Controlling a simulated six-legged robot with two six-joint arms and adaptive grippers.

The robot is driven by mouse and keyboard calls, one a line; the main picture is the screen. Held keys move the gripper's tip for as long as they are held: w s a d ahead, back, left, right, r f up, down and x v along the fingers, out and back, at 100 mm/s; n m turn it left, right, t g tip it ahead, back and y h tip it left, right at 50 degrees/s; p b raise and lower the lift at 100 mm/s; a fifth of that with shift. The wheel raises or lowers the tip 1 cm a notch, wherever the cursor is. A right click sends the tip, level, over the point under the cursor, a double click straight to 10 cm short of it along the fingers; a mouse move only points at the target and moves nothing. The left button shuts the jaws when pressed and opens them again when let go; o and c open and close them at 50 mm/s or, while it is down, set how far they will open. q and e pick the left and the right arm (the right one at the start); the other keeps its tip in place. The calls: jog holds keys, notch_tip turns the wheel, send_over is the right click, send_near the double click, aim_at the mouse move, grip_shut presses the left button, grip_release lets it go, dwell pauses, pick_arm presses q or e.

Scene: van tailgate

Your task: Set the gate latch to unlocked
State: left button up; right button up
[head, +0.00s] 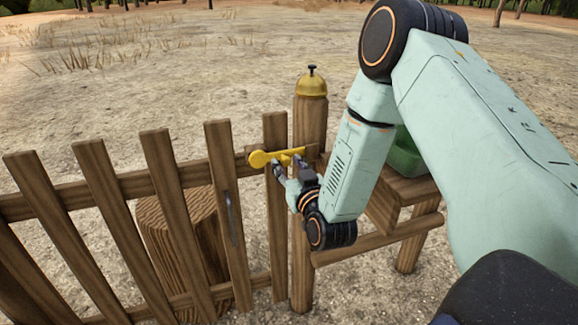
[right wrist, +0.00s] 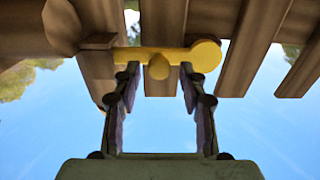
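The yellow gate latch (head: 260,159) is a bar with a round end, lying across the top of the wooden gate near its post. In the head view the bar lies nearly level, round end to the left. My right gripper (head: 288,170) is at the latch, on its near side. In the right wrist view the latch bar (right wrist: 205,55) runs across just beyond the fingertips. Its yellow knob (right wrist: 158,67) shows between the two spread fingers of the right gripper (right wrist: 158,76), with gaps on both sides. My left gripper is not in view.
A golden bell (head: 312,84) sits on the gate post (head: 309,122). A wooden stump (head: 183,237) stands behind the slatted gate (head: 168,180), which has a dark handle (head: 230,218). A green container (head: 407,155) rests on a wooden bench (head: 413,189) at the right, partly behind my arm.

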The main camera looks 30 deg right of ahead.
grip_shut()
jog(key=shift+w, duration=0.1)
dwell(0.6)
